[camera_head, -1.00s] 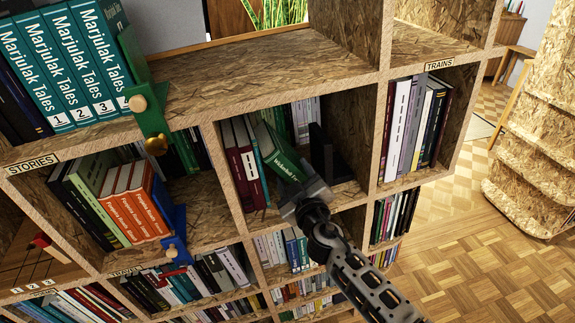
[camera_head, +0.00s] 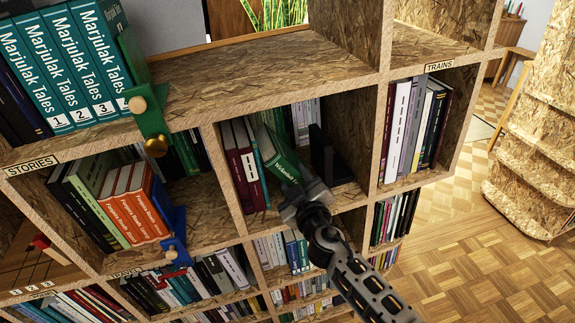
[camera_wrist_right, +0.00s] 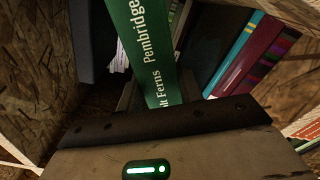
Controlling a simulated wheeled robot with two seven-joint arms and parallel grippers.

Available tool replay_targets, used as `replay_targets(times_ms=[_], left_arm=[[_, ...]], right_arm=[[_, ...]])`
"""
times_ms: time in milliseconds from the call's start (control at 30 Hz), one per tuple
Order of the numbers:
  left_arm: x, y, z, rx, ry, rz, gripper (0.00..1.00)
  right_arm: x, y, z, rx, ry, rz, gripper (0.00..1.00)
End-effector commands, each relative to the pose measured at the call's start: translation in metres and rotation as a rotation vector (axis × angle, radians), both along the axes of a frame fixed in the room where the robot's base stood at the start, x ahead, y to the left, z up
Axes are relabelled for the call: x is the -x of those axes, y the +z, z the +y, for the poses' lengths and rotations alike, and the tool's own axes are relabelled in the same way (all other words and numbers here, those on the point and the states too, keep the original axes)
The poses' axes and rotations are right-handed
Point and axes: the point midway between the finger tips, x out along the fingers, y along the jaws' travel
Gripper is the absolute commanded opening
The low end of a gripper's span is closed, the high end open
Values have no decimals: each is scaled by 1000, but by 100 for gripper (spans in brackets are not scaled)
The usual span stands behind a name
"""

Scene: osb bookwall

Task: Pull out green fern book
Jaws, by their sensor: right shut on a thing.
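The green fern book (camera_head: 280,153) leans tilted in the middle compartment of the bookwall, its spine toward me. In the right wrist view its green spine (camera_wrist_right: 148,50) reads "Ferns" and "Pembridge" and runs down between my fingers. My right gripper (camera_head: 301,192) is shut on the lower end of this book at the compartment's front. The fingertips are mostly hidden behind the gripper body. My left gripper is not in view.
Maroon and teal books (camera_head: 245,165) stand left of the green book, and a dark bookend (camera_head: 325,155) stands to its right. Compartment walls and shelf boards (camera_head: 225,185) surround the opening. The wood floor (camera_head: 465,270) at right is clear.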

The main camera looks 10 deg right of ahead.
Motion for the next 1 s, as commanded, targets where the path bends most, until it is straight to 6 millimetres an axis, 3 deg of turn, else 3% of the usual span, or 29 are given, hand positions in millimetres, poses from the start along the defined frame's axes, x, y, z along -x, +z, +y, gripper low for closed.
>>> replay_targets(times_ms=[433, 767, 800, 867, 900, 1000], left_arm=[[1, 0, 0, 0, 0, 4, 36], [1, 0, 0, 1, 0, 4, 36], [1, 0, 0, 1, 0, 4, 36], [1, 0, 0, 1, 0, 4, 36], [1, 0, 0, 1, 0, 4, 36], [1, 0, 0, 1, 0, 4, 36]], right_arm=[[20, 2, -1, -1, 0, -4, 7], [22, 2, -1, 0, 1, -4, 7], [22, 2, -1, 0, 1, -4, 39], [22, 2, -1, 0, 0, -4, 56], [22, 2, -1, 0, 0, -4, 62], [22, 1, -1, 0, 0, -2, 62]])
